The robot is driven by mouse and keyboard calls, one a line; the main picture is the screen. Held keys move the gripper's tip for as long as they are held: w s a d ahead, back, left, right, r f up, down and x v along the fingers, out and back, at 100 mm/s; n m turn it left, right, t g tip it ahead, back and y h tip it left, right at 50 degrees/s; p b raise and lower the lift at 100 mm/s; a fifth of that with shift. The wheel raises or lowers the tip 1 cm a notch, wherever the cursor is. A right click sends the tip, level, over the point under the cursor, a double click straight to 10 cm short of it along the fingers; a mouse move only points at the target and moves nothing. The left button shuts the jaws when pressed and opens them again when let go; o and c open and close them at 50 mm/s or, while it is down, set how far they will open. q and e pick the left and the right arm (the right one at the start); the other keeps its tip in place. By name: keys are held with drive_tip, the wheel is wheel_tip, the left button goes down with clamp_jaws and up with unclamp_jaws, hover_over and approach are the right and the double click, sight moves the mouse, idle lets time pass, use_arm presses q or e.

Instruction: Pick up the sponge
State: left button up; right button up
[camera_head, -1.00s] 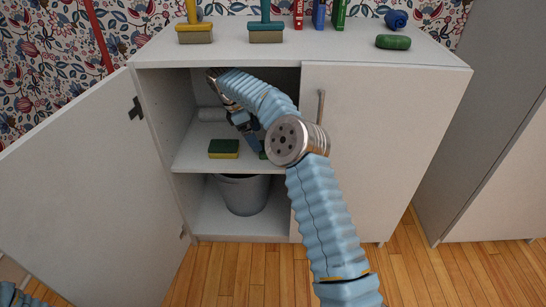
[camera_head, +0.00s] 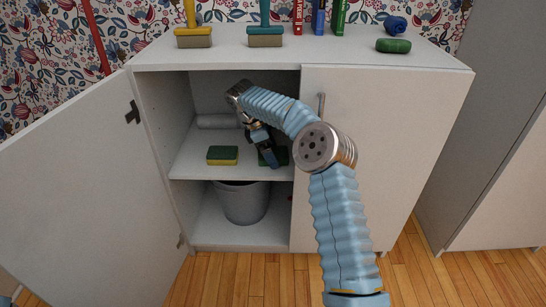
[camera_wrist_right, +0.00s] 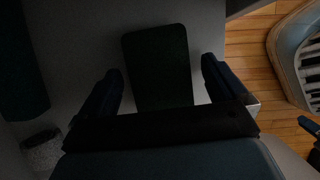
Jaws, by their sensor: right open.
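A green and yellow sponge (camera_head: 222,156) lies on the cabinet's middle shelf (camera_head: 195,165), left of my right gripper. My right arm reaches into the cabinet, and its gripper (camera_head: 268,160) points down over the shelf. A second green item (camera_head: 283,157) lies beside the gripper, partly hidden by it. In the right wrist view a dark green rectangular block (camera_wrist_right: 157,55) lies between the spread fingers of my right gripper (camera_wrist_right: 163,88). The fingers are open, with gaps on both sides. My left gripper is out of view.
The left cabinet door (camera_head: 75,190) stands open; the right door (camera_head: 370,160) is shut. A white roll (camera_head: 218,121) lies farther back on the shelf. A grey bin (camera_head: 242,203) stands below. Brushes, books and a green item (camera_head: 393,46) are on top.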

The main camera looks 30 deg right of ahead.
sight(277, 157)
drive_tip(key=shift+f+p, duration=0.2)
drive_tip(key=shift+p, duration=0.15)
idle(0.3)
drive_tip(key=c, duration=1.1)
drive_tip(key=shift+o, duration=0.2)
drive_tip(key=shift+b, duration=0.5)
wheel_tip(277, 157, up, 4)
drive_tip(key=shift+r+p, duration=0.25)
drive_tip(key=shift+p, duration=0.75)
drive_tip(key=shift+s+a+f+b, duration=0.15)
drive_tip(key=shift+s+a+b, duration=0.2)
drive_tip(key=shift+s, duration=0.25)
drive_tip(key=shift+s+a+f+b, duration=0.15)
drive_tip(key=shift+s+a+b, duration=0.15)
drive_tip(key=shift+s, duration=0.3)
drive_tip(key=s+a, duration=0.8)
drive_tip(key=s, duration=0.5)
drive_tip(key=shift+b, duration=0.3)
